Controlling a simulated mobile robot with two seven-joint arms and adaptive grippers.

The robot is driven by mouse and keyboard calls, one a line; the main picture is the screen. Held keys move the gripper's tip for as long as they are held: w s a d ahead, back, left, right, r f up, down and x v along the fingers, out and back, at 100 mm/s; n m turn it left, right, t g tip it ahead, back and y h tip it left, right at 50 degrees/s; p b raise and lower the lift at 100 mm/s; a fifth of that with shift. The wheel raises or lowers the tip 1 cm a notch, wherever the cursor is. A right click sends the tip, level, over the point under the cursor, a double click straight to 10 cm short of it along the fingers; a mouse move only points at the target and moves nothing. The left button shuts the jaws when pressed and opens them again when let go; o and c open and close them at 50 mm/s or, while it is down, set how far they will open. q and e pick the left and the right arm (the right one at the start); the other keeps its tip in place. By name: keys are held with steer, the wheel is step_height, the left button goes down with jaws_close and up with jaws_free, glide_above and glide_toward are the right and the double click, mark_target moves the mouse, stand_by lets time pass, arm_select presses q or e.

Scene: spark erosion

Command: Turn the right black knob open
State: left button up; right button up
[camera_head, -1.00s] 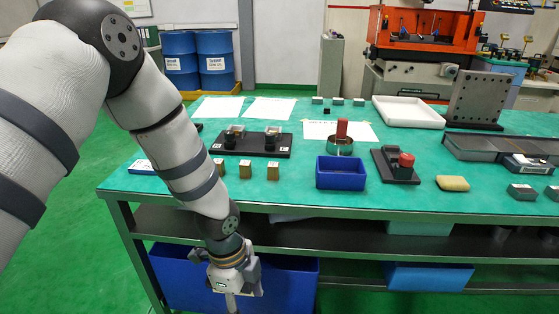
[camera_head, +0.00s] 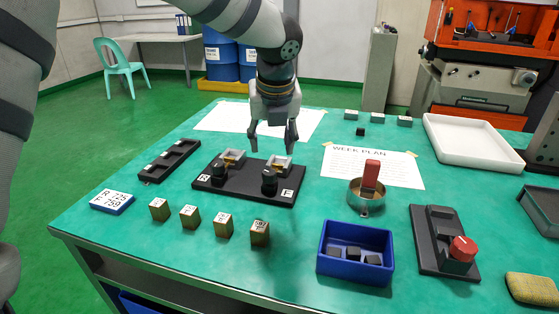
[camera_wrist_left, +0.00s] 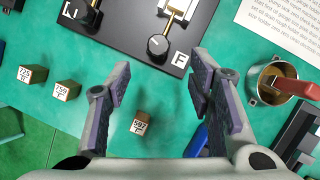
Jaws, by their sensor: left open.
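A black base plate (camera_head: 232,187) on the green table carries two black knobs, each with a metal clamp-like block behind it. The right black knob (camera_head: 269,183) stands near the white F label. It also shows in the left wrist view (camera_wrist_left: 158,46), round with a pale mark on top. The left black knob (camera_head: 219,172) is near the R label. My left gripper (camera_head: 272,147) is open and empty, fingers down, above the plate's right part. In the left wrist view its fingertips (camera_wrist_left: 160,84) are spread wide, and the right knob lies beyond the gap, apart from them.
Several small brass blocks (camera_head: 189,216) line the table's front. A blue bin (camera_head: 356,254), a metal cup (camera_head: 367,198) with a red-brown block and a red-knobbed fixture (camera_head: 445,245) stand to the right. A black slotted tray (camera_head: 169,161) lies left of the plate.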

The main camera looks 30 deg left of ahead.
mark_target(269, 173)
arm_select(q)
steer(key=x, duration=0.7)
steer(key=b+x, duration=0.1)
steer(key=x, duration=0.2)
steer(key=shift+s+f, duration=0.25)
steer(key=shift+f, duration=0.1)
jaws_close()
